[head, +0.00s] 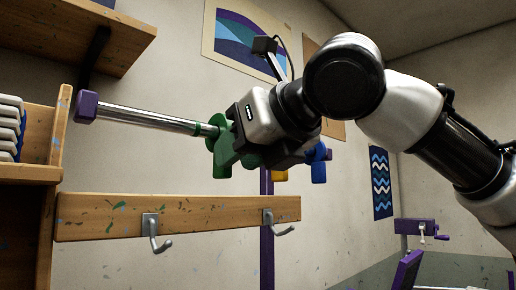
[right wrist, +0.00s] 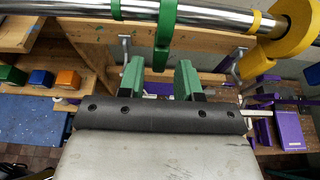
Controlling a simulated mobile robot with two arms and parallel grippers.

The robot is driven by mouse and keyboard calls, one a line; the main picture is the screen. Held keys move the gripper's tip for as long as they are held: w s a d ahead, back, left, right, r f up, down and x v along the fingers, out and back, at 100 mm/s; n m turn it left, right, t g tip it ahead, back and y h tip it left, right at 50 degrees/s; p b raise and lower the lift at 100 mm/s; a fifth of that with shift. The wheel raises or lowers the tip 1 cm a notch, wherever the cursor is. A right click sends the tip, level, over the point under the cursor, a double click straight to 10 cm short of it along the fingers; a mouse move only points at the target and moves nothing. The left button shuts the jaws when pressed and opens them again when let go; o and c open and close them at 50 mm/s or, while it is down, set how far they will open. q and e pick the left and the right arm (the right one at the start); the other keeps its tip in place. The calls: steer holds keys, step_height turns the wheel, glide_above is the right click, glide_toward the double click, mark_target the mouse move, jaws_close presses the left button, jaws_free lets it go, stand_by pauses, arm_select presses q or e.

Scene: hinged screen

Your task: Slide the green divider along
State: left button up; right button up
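The green divider (head: 222,164) hangs on a shiny metal rod (head: 150,118) with a purple end cap (head: 86,106). In the right wrist view the divider (right wrist: 163,40) crosses the rod at the top centre and its tab hangs down. A thin green band (right wrist: 117,10) circles the rod to its left. My right gripper (right wrist: 160,80) has its two green-padded fingers apart, one on each side of the tab's line. Gaps show on both sides, so the fingers do not clamp it. In the head view my right gripper (head: 242,150) partly hides the divider. My left gripper is out of view.
A yellow divider (right wrist: 290,32) and a yellow band (right wrist: 256,22) are to the right on the rod. A blue divider (head: 318,168) is farther along. A wooden rail (head: 180,214) with metal hooks (head: 153,232) runs below the rod. A wooden shelf (head: 60,125) stands at the left.

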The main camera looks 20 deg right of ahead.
mark_target(224, 178)
steer(key=x, duration=0.3)
steer(key=shift+w+f+b, duration=0.1)
steer(key=shift+f+b, duration=0.05)
steer(key=shift+b, duration=0.15)
steer(key=shift+c, duration=1)
steer(key=shift+r, duration=0.2)
steer(key=shift+c, duration=1.2)
jaws_close()
steer(key=shift+a, duration=0.2)
steer(key=shift+s+a+p, duration=0.35)
steer(key=shift+a+p, duration=0.1)
steer(key=shift+a, duration=0.4)
steer(key=shift+s+a+p, duration=0.4)
steer(key=shift+a, duration=0.4)
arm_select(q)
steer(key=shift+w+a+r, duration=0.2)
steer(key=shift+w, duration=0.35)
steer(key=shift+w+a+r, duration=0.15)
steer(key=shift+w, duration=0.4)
arm_select(e)
steer(key=o, duration=0.7)
jaws_free()
steer(key=shift+s, duration=0.2)
steer(key=shift+c, duration=0.2)
